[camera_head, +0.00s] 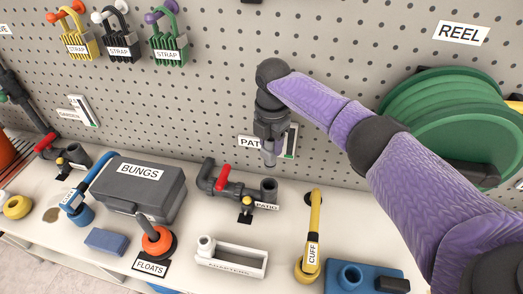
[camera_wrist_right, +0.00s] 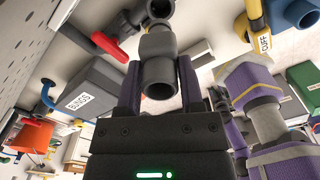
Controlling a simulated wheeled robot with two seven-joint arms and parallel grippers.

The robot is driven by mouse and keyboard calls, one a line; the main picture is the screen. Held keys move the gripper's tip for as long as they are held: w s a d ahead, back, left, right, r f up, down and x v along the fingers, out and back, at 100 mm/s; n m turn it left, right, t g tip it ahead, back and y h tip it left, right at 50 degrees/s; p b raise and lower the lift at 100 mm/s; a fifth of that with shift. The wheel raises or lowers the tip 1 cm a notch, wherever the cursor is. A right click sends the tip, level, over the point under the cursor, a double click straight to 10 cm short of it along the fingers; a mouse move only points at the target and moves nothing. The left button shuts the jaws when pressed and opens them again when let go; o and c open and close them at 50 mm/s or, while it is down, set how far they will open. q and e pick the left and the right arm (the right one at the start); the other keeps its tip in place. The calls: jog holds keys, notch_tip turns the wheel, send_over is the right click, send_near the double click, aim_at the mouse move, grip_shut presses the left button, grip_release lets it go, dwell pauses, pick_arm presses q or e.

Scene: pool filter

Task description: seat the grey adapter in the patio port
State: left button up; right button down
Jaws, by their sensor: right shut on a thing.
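My right gripper (camera_head: 269,158) points down above the patio pipework (camera_head: 228,187), in front of the pegboard. In the right wrist view its purple fingers (camera_wrist_right: 158,88) are shut on the grey adapter (camera_wrist_right: 158,78), a short dark grey tube with a round opening facing the camera. In the head view the adapter is largely hidden by the gripper. The patio port (camera_head: 269,185) is an upright dark grey pipe end beside the PATIO label. My left gripper is not in view.
A red valve handle (camera_head: 222,170) rises close left of the port. A white ADAPTERS rack (camera_head: 235,262) lies in front. A yellow CUFF hose (camera_head: 314,232) stands to the right, and the grey BUNGS case (camera_head: 145,185) to the left.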

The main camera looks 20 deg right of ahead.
aim_at(270, 166)
jog(key=shift+a+p, duration=0.1)
jog(key=shift+p, duration=0.25)
notch_tip(270, 166, down, 6)
jog(key=b, duration=0.3)
jog(key=shift+r, duration=0.15)
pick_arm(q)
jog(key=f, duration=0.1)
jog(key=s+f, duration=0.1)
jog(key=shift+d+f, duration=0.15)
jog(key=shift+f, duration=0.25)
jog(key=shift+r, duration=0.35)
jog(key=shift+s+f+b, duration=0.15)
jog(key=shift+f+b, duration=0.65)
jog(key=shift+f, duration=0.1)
pick_arm(e)
jog(key=shift+s+f, duration=0.1)
jog(key=shift+f, duration=1.15)
